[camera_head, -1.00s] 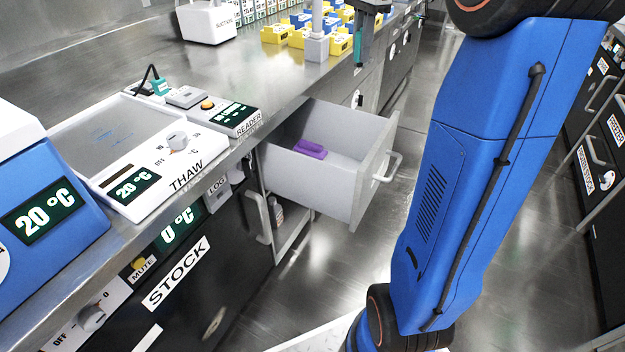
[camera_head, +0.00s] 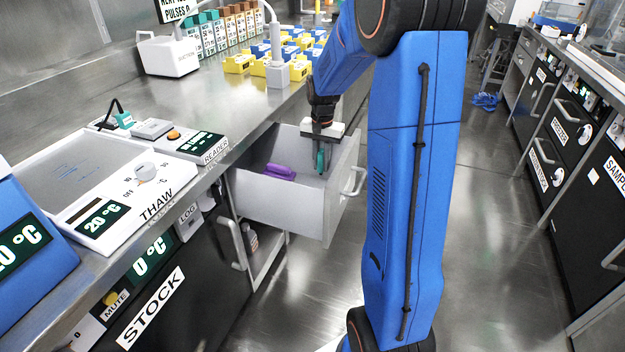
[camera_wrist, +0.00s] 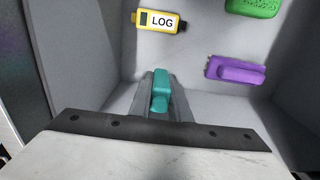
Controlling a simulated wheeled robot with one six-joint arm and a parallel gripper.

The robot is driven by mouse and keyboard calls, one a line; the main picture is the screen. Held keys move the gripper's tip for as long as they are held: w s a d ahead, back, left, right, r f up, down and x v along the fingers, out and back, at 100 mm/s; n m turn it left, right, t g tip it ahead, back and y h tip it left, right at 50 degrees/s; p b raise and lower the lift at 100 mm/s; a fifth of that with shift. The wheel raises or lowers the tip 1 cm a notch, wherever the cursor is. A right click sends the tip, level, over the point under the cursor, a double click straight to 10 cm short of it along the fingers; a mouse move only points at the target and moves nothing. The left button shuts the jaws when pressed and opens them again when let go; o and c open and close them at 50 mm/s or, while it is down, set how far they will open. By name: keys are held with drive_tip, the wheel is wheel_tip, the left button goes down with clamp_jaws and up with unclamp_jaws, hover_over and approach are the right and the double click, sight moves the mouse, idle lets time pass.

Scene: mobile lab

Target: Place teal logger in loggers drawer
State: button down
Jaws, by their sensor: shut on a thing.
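The teal logger (camera_head: 320,160) is held by my gripper (camera_head: 321,150) over the open drawer (camera_head: 283,204). It also shows in the wrist view (camera_wrist: 160,92), upright between the fingers of my gripper (camera_wrist: 160,95), which is shut on it. The drawer is pulled out from under the bench. In the wrist view the logger is inside the outline of the drawer; I cannot tell whether it touches the floor. A purple logger (camera_head: 280,171) lies in the drawer, and it also shows in the wrist view (camera_wrist: 236,70).
In the wrist view a yellow LOG item (camera_wrist: 158,21) and a green item (camera_wrist: 253,7) lie in the drawer, apart from the teal logger. The reader (camera_head: 196,144) and thaw plate (camera_head: 100,185) stand on the bench. The floor right of my arm is clear.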

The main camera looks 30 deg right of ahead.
sight(322, 149)
drive_tip(key=shift+f, duration=2.8)
drive_tip(key=shift+f, duration=0.1)
drive_tip(key=c, duration=1.7)
unclamp_jaws()
drive_tip(key=shift+o, duration=0.2)
wheel_tip(322, 149, up, 12)
drive_tip(key=shift+r, duration=0.1)
